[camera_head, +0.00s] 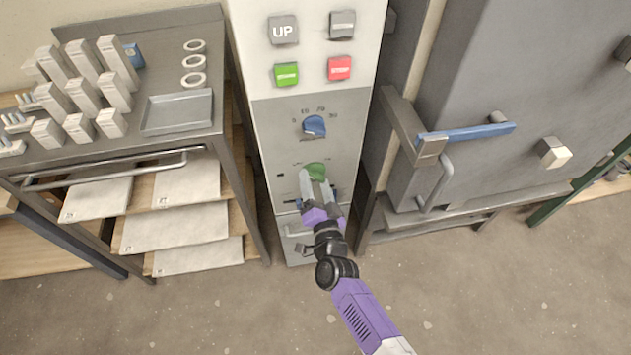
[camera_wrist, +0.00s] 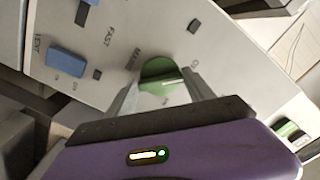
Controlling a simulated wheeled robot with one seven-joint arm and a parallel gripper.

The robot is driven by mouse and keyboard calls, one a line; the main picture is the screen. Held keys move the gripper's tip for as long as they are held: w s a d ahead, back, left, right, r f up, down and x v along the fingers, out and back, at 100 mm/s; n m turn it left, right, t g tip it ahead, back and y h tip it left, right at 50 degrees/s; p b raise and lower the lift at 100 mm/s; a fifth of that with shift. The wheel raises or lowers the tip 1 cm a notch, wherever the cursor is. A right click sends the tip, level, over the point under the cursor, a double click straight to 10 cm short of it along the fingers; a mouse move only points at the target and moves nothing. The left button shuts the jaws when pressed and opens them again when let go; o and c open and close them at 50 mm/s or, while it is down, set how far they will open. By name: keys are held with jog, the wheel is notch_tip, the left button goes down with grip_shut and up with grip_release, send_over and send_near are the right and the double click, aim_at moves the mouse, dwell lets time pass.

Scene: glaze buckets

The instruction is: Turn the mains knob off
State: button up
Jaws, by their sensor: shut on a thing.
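The mains knob (camera_head: 315,171) is a green round knob low on the grey front panel of the tall cabinet (camera_head: 275,130). In the wrist view the green knob (camera_wrist: 158,75) shows beside the printed word "MAINS", with a pale line across its face. My gripper (camera_head: 316,180) reaches the panel from below and is shut on the knob, one finger at each side. In the wrist view the fingers (camera_wrist: 160,88) flank the knob, and its lower edge is partly hidden by my gripper.
Above sit a blue knob (camera_head: 314,125), a green button (camera_head: 286,74), a red button (camera_head: 339,68) and a grey "UP" button (camera_head: 284,30). A blue switch (camera_wrist: 66,61) is near in the wrist view. A loaded bench (camera_head: 110,160) stands left; a grey door with a blue handle (camera_head: 467,132) stands right.

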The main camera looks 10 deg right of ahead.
dwell(0.4)
jog(key=o, duration=1.4)
jog(key=s+p, duration=0.1)
jog(key=s, duration=0.6)
jog(key=shift+s, duration=0.4)
jog(key=shift+a+f, duration=0.1)
